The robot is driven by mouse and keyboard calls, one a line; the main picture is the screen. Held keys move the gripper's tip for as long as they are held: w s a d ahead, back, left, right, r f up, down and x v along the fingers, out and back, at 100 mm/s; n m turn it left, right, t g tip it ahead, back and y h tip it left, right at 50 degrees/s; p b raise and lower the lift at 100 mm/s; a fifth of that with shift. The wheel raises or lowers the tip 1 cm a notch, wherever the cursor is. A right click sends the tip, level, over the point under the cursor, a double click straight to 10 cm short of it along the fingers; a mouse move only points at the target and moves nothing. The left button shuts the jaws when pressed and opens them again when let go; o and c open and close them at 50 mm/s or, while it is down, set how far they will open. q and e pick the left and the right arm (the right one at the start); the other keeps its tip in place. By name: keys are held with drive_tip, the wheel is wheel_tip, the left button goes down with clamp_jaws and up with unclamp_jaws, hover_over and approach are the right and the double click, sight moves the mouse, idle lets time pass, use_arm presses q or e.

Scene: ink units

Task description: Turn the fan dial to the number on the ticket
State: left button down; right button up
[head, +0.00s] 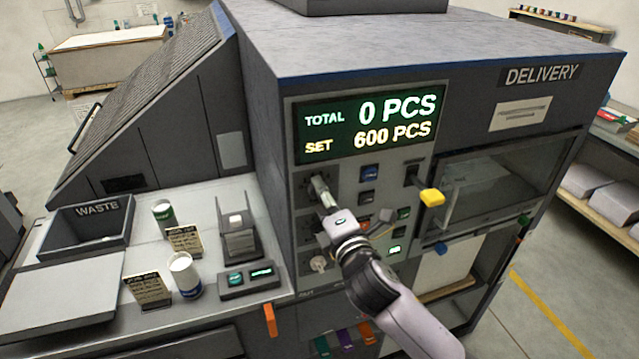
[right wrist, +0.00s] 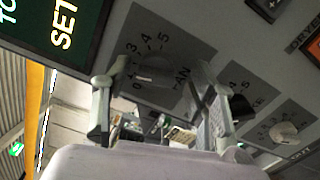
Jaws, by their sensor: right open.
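The fan dial (right wrist: 152,70) is a round grey knob on a dark numbered plate with part of the word FAN beside it, in the right wrist view. My right gripper (right wrist: 160,78) is open, its two fingers on either side of the dial; I cannot tell whether they touch it. In the head view my right gripper (head: 321,190) is at the panel and largely hides this dial. The dial's setting is unclear. My left gripper is not in view.
More dials lie beside it in the right wrist view, a dark one (right wrist: 240,107) and a pale one (right wrist: 284,132). The display (head: 368,124) reads 0 PCS, set 600. A yellow-handled lever (head: 432,197) sticks out to the right. A white cup (head: 185,276) stands between the tickets.

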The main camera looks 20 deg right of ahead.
drive_tip(key=shift+a+r, duration=0.1)
drive_tip(key=shift+r, duration=0.1)
drive_tip(key=shift+c, duration=0.8)
drive_tip(key=shift+w, duration=0.15)
drive_tip(key=c, duration=0.4)
drive_tip(key=shift+f, duration=0.1)
drive_tip(key=c, duration=0.6)
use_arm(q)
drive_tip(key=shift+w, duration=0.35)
